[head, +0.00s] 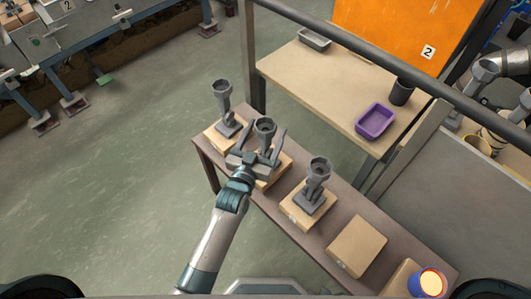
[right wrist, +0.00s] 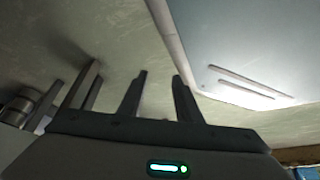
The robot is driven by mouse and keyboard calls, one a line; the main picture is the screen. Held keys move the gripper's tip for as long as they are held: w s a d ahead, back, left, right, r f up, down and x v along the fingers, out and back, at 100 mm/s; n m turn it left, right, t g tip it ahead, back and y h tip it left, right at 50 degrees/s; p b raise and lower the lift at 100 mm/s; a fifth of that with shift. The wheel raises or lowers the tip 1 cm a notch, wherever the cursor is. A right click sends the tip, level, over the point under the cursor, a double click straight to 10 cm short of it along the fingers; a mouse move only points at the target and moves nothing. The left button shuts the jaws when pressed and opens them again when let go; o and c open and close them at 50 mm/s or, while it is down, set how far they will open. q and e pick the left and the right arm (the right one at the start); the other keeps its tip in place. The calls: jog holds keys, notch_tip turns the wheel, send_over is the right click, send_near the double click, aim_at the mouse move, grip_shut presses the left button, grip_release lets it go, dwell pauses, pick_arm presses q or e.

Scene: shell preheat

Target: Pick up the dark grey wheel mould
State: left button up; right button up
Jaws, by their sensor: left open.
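Three dark grey, cup-topped moulds stand upright on wooden blocks along a narrow brown table: one at the far end (head: 222,90), a middle one (head: 265,124) and a nearer one (head: 319,168). They look alike, and I cannot tell from their shape which is the wheel mould. My left gripper (head: 266,131) is open, with a finger on either side of the middle mould. Whether the fingers touch it is unclear, and the gripper hides its lower part. My right gripper (right wrist: 163,78) shows only in the right wrist view, open and empty.
An empty wooden block (head: 357,245) and a blue can with a glowing top (head: 430,284) stand at the table's near end. Behind a dark rail, a bench (head: 320,85) holds a purple tray (head: 375,121), a dark cup (head: 402,91) and a grey tray (head: 314,40).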

aim_at(268, 121)
pick_arm(q)
jog(key=shift+w, duration=0.25)
jog(key=shift+w+d+r+b, duration=0.1)
jog(key=shift+w+b, duration=0.2)
jog(key=b+x, duration=0.1)
jog(key=x, duration=0.2)
jog(key=shift+w+r+b, duration=0.25)
jog(key=shift+w+b, duration=0.1)
jog(key=shift+b, duration=0.05)
jog(key=shift+w, duration=0.2)
pick_arm(e)
jog(key=w+a+r+t, duration=0.2)
jog(key=w+a+r, duration=0.1)
jog(key=w, duration=0.5)
jog(key=shift+a+t+y, duration=0.2)
jog(key=shift+t+y, duration=0.1)
jog(key=shift+y, duration=0.1)
jog(key=shift+r, duration=0.1)
pick_arm(q)
jog(key=shift+r, duration=0.1)
grip_shut()
pick_arm(e)
jog(key=shift+s, duration=0.1)
pick_arm(q)
jog(key=shift+r, duration=0.1)
